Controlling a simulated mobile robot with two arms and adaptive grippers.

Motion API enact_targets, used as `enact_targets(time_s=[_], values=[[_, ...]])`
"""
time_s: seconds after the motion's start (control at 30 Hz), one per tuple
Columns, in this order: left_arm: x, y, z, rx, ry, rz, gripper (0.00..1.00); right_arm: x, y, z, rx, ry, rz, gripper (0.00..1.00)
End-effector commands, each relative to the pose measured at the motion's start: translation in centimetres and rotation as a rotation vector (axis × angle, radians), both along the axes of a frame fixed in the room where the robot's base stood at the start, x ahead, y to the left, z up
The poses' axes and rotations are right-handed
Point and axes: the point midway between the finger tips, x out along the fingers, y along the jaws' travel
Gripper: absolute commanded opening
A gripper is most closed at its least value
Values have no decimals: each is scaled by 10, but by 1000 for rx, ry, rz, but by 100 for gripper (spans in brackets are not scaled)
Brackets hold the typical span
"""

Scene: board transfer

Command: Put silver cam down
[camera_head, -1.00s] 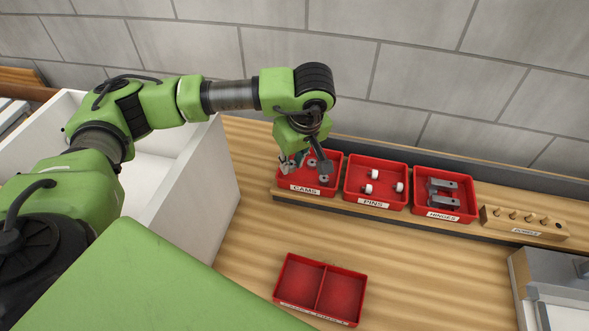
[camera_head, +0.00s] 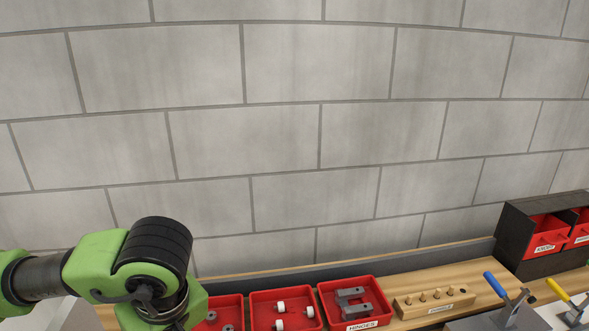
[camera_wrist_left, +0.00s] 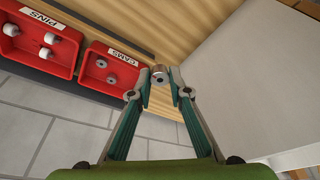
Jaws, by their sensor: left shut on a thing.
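My left gripper (camera_wrist_left: 160,86) is shut on a small silver cam (camera_wrist_left: 160,73), which sits between its fingertips in the left wrist view. The fingertips are beside the red CAMS bin (camera_wrist_left: 126,84), with the cam outside the bin's edge. Other grey cams (camera_wrist_left: 101,63) lie in that bin. In the head view my left arm comes in from the left, and its fingertips are below the picture. The CAMS bin (camera_head: 238,303) shows partly there, behind my wrist. My right gripper is not in view.
The red PINS bin (camera_head: 253,296) holds white pins, and the HINGES bin (camera_head: 327,293) holds grey hinges. A wooden block with pegs (camera_head: 432,303) is further right, then clamps with blue and yellow handles (camera_head: 496,284). A pale box wall (camera_wrist_left: 240,75) stands right in the wrist view.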

Motion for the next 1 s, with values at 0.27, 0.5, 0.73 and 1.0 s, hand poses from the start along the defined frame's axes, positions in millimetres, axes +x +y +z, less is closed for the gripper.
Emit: enact_targets(time_s=[0.27,0.5,0.73,1.0], values=[[11,-13,-11,-1,-1,-426,6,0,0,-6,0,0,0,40],[20,-23,-14,-3,-1,-760,6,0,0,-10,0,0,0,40],[24,-28,-15,-3,0,-915,6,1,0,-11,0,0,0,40],[24,-28,-15,-1,0,-937,6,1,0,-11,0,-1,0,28]])
